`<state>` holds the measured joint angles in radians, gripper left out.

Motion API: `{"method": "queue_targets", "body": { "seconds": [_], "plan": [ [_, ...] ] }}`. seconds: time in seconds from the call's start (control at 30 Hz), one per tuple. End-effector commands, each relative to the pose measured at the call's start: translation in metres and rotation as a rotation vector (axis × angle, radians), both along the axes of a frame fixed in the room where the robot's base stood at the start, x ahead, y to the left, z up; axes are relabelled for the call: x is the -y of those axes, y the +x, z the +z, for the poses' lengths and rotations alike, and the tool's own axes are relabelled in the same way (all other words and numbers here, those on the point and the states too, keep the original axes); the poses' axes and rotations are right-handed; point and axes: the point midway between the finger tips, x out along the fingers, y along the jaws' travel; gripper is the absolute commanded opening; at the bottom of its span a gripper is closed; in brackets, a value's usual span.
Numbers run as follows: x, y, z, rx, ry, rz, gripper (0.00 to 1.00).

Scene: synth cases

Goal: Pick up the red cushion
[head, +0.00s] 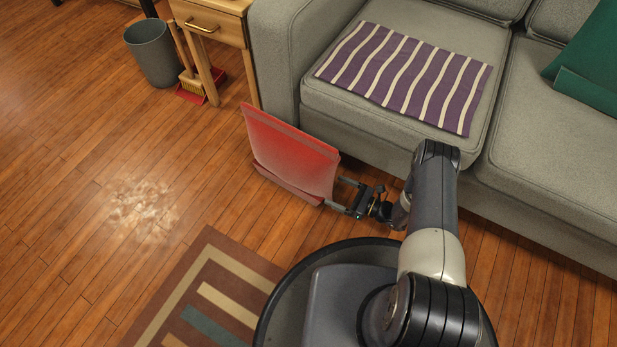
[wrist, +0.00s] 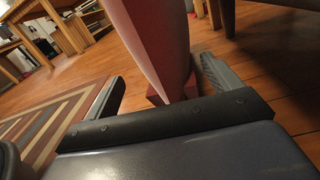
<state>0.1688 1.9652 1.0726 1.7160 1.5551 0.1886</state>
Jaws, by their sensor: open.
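The red cushion (head: 293,152) stands tilted on the wooden floor against the front of the grey sofa. Its lower edge is folded or has a flap. My gripper (head: 341,193) is at its right side, low near the floor, with the jaws open. In the wrist view, the cushion (wrist: 160,42) rises just ahead of the jaws, partly between the two fingers (wrist: 160,85) and closer to the right one. I cannot tell whether a finger touches it.
The grey sofa (head: 385,125) bears a striped purple cloth (head: 405,75) and a green cushion (head: 590,65). A wooden side table (head: 212,22), grey bin (head: 154,52) and brush with red dustpan (head: 195,85) stand at the back left.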

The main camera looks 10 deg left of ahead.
Motion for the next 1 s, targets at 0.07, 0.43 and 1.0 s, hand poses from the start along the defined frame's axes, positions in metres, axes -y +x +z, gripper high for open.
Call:
{"method": "queue_targets", "body": {
  "seconds": [0.07, 0.43, 1.0],
  "plan": [
    [0.0002, 0.0005, -0.0001, 0.001, 0.0, -0.001, 0.78],
    [0.0004, 0.0005, -0.0001, 0.001, 0.0, -0.002, 0.48],
    [0.0, 0.0001, -0.0001, 0.0, 0.0, 0.0, 0.01]
  ]
}}
